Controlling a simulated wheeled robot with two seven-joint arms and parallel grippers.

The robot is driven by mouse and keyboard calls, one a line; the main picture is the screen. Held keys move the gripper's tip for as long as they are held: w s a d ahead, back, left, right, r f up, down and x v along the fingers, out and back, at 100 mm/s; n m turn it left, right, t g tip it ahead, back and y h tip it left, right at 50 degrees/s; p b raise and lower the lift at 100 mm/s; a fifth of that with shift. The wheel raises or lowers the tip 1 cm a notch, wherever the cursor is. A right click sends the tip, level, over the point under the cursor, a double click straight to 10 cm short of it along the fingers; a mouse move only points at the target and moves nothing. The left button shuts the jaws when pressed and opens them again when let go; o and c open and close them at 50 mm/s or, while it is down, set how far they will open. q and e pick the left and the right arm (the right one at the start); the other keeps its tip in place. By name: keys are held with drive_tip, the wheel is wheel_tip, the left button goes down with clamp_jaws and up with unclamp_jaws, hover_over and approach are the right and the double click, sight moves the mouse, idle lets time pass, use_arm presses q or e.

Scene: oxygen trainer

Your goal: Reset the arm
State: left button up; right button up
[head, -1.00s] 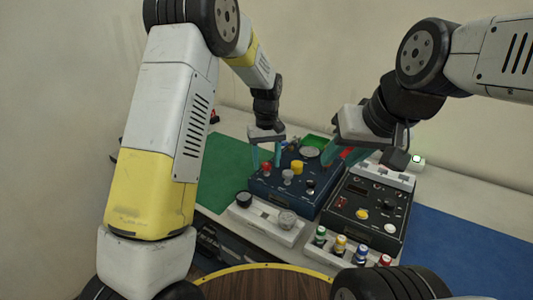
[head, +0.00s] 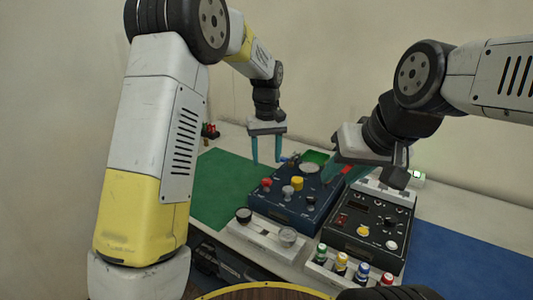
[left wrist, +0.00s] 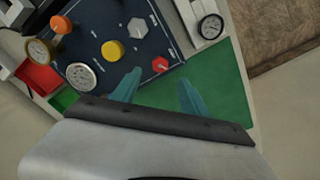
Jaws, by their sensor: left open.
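My left gripper (head: 266,161) is open and empty, its two teal fingers pointing down above the back left of the dark blue panel (head: 284,207). In the left wrist view its fingers (left wrist: 160,82) are spread, over the green mat beside the panel. The panel carries a red knob (head: 267,184), a yellow knob (head: 297,183), a grey knob (head: 288,191) and a round gauge (head: 308,170). My right gripper (head: 332,172) hangs over the panel's right rear; one teal finger shows and its opening is hidden.
A black control box (head: 345,243) stands right of the panel. A white tray holds several colour-capped bottles (head: 341,262) in front. A white strip with dials (head: 265,232) lies at the panel's front. The green mat (head: 222,180) and blue mat (head: 465,265) have clear room.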

use_arm(q)
drive_tip(key=s+a+r+t+h, duration=0.1)
drive_tip(key=s+a+r, duration=0.5)
drive_tip(key=r, duration=0.1)
drive_tip(key=s+a+r+m+t, duration=0.1)
drive_tip(key=s+a, duration=0.3)
drive_tip(key=s, duration=0.6)
drive_tip(key=s+a+r+m+t+h, duration=0.1)
drive_tip(key=s+a+r+m+t, duration=0.1)
drive_tip(key=s, duration=0.9)
drive_tip(key=shift+a+r+t, duration=0.8)
drive_tip(key=shift+a+t, duration=0.3)
